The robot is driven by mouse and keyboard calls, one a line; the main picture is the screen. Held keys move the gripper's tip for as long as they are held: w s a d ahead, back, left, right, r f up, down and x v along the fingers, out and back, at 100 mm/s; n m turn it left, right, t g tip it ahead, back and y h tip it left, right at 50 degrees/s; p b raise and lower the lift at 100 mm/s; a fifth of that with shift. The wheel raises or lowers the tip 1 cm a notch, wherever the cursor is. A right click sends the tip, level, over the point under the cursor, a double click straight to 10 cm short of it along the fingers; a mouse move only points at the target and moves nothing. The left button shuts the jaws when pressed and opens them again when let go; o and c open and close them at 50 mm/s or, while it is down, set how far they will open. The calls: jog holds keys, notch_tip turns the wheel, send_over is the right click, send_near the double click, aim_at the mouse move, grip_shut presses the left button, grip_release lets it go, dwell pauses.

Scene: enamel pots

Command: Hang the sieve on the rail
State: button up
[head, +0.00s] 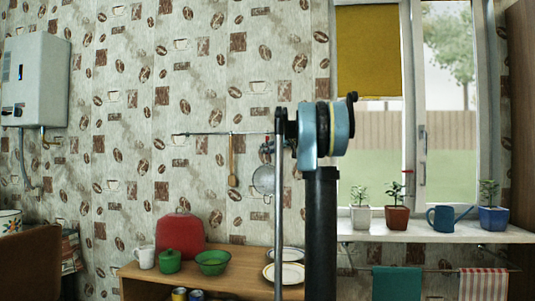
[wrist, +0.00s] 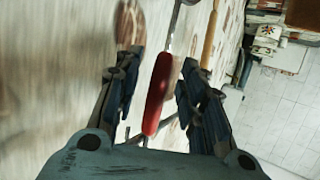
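The sieve (head: 264,180) is upright, its round mesh bowl below the right part of the thin wall rail (head: 205,133). In the wrist view its red handle (wrist: 158,95) runs between the two fingers of my gripper (wrist: 163,62). The fingers stand apart with gaps at both sides of the handle, so my gripper is open around it. In the head view my gripper (head: 266,149) is small and partly hidden by my arm. The handle's end is near the rail, but I cannot tell whether it hooks over it.
A wooden spoon (head: 232,165) hangs from the rail left of the sieve. Below stands a wooden shelf (head: 140,272) with a red box (head: 180,235), a green bowl (head: 213,262) and plates (head: 284,273). Potted plants (head: 397,215) line the windowsill at right.

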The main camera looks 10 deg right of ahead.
jog(key=v, duration=1.1)
jog(key=s+a+f+m+g+h, duration=0.1)
jog(key=s+a+f+g, duration=0.35)
jog(key=s+f, duration=0.8)
jog(key=s+a+f+m+g+h, duration=0.2)
jog(key=s+a+f, duration=0.5)
jog(key=s+f, duration=0.5)
jog(key=s+d+f+m+g+h, duration=0.1)
jog(key=s+d+f+m+h, duration=0.1)
jog(key=s+f, duration=0.9)
jog(key=s+d+f+m+g+h, duration=0.2)
jog(key=s+f, duration=1)
jog(key=f, duration=0.7)
jog(key=shift+d+f+h, duration=0.4)
jog(key=shift+d+h, duration=0.15)
jog(key=shift+h, duration=0.25)
jog(key=shift+s, duration=0.1)
jog(key=shift+w+f, duration=0.2)
jog(key=shift+w, duration=0.25)
